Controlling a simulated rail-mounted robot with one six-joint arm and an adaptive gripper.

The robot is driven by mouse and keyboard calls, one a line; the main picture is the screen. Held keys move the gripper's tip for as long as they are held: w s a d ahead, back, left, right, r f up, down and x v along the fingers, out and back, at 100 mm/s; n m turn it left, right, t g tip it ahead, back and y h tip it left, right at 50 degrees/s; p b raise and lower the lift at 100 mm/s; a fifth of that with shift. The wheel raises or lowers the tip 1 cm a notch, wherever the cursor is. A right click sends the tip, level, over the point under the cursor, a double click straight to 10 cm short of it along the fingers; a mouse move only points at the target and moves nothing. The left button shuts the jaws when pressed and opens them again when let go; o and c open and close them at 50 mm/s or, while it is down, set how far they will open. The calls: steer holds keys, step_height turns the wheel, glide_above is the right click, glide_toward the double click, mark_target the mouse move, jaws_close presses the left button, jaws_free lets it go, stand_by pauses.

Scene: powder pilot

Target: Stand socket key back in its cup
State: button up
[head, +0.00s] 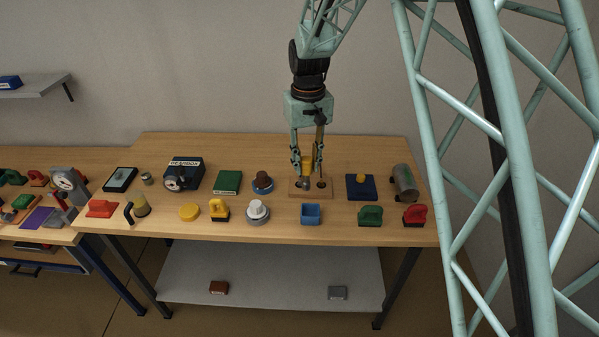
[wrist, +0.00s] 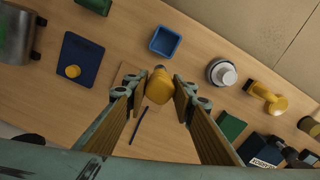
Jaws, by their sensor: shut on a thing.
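My gripper (head: 307,172) is shut on a yellow-handled tool, which I take to be the socket key (wrist: 159,86). The yellow handle sits between the two fingers in the wrist view; its lower end is hidden there. In the head view the gripper is low over a small wooden board (head: 297,194) on the bench, with grey and dark round parts on or just above it. I cannot tell whether the key touches the board. No cup can be made out for certain; the board's middle is partly covered by the gripper.
A blue open bin (head: 311,214) stands in front of the board. A dark blue plate with a yellow knob (head: 361,178) is to the right, a red-brown knob on a blue base (head: 262,182) to the left. A white-topped round piece (head: 257,212) stands front left.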

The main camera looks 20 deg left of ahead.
mark_target(311, 173)
steer(key=s+d, duration=0.1)
steer(key=s+d+b, duration=0.1)
steer(key=s, duration=0.1)
steer(key=s+d+r, duration=0.1)
steer(key=s, duration=0.1)
steer(key=shift+d+f+b, duration=0.1)
steer(key=shift+f+b, duration=0.9)
steer(key=shift+f, duration=0.5)
steer(key=shift+f+b, duration=1.6)
steer(key=shift+f, duration=1.35)
stand_by(2.1)
steer(key=o, duration=1.1)
steer(key=shift+s, duration=0.1)
steer(key=shift+o, duration=0.2)
steer(key=shift+r, duration=0.1)
